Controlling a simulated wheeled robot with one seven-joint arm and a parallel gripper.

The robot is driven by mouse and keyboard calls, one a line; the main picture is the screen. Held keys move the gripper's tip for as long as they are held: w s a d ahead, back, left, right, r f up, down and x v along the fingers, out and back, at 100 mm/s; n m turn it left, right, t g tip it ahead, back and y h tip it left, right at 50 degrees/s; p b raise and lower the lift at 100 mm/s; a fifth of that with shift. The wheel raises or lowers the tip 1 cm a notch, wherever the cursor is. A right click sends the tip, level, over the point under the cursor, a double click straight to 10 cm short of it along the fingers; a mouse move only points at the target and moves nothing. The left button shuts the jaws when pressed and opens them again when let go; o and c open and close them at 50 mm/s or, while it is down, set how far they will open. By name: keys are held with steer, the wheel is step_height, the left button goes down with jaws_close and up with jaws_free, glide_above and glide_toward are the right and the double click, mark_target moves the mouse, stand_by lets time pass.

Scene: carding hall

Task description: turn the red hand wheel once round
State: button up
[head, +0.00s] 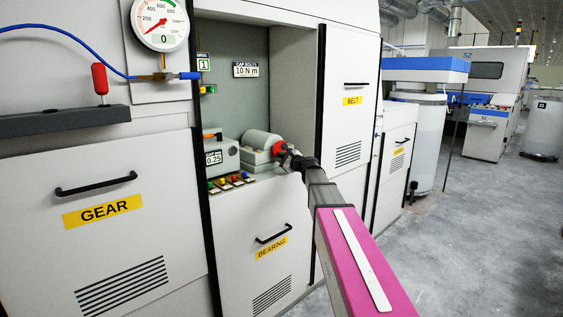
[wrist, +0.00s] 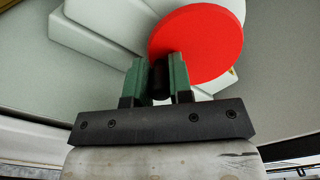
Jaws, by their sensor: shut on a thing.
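The red hand wheel (wrist: 205,42) shows as a flat red disc in the wrist view, in front of a pale grey housing. In the head view only a small red part of the wheel (head: 278,148) shows at the right end of the rounded grey housing (head: 258,143). My gripper (wrist: 160,75) has its green fingers at the wheel's lower left edge, shut on a dark piece there that looks like the wheel's handle. In the head view my gripper (head: 287,155) is small and partly hidden by my arm.
The housing sits in a recess beside a grey box (head: 222,155) marked 0.25 and a row of coloured buttons (head: 230,181). Panels marked GEAR (head: 100,212) and BELT (head: 352,100) flank it. A red-handled lever (head: 100,80) stands at left. Open floor (head: 470,230) lies right.

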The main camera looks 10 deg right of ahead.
steer(key=shift+s+a+r+m, duration=0.1)
steer(key=shift+s+a+m, duration=0.05)
steer(key=shift+m, duration=0.35)
steer(key=shift+s+a+r+m, duration=0.1)
steer(key=shift+r+m, duration=0.05)
steer(key=shift+m, duration=0.45)
steer(key=shift+a+r+m, duration=0.1)
steer(key=shift+m, duration=0.5)
steer(key=shift+s+a+r+m, duration=0.1)
steer(key=shift+r+m, duration=0.2)
steer(key=shift+m, duration=0.8)
steer(key=shift+r, duration=0.1)
steer(key=shift+r+m, duration=0.3)
steer(key=shift+m, duration=1)
